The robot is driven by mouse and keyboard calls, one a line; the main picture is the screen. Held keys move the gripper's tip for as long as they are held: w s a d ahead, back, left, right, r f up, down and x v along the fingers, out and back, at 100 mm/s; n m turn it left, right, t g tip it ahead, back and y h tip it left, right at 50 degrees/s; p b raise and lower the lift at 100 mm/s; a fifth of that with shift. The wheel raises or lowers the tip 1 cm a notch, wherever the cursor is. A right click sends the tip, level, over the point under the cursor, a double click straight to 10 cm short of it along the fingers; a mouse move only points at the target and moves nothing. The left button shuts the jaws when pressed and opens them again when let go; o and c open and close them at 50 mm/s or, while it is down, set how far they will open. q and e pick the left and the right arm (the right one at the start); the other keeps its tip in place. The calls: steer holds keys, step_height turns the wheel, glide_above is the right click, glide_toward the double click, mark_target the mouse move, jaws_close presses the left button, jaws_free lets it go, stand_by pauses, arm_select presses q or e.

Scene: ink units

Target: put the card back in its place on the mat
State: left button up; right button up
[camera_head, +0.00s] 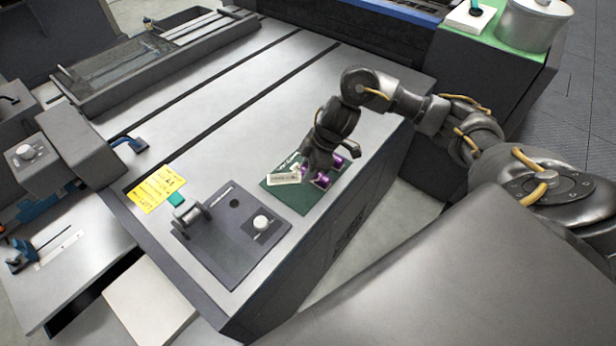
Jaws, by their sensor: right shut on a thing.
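The dark green mat (292,199) lies on the light grey table top near its right edge, with white print along its far side. My right gripper (300,176) points down over the mat and is shut on the white card (282,178). The card lies low over the left part of the mat; I cannot tell whether it touches. Small purple things (323,181) show on the mat just right of the fingers. The gripper hides part of the mat. My left gripper is not in view.
A dark grey plate (215,250) with a roller stand and a pale knob (261,222) is left of the mat. A long tray (150,65) stands at the back left. The table's middle is clear.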

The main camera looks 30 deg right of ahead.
steer(key=shift+w+d+f, duration=0.1)
steer(key=shift+d+f, duration=0.05)
steer(key=shift+f, duration=0.8)
steer(key=shift+w+d+f, duration=0.1)
steer(key=shift+f, duration=0.8)
steer(key=shift+f, duration=0.3)
steer(key=o, duration=1.1)
steer(key=shift+c, duration=0.2)
steer(key=v, duration=1.2)
steer(key=shift+r+p, duration=0.3)
steer(key=shift+r, duration=0.05)
steer(key=shift+a, duration=0.1)
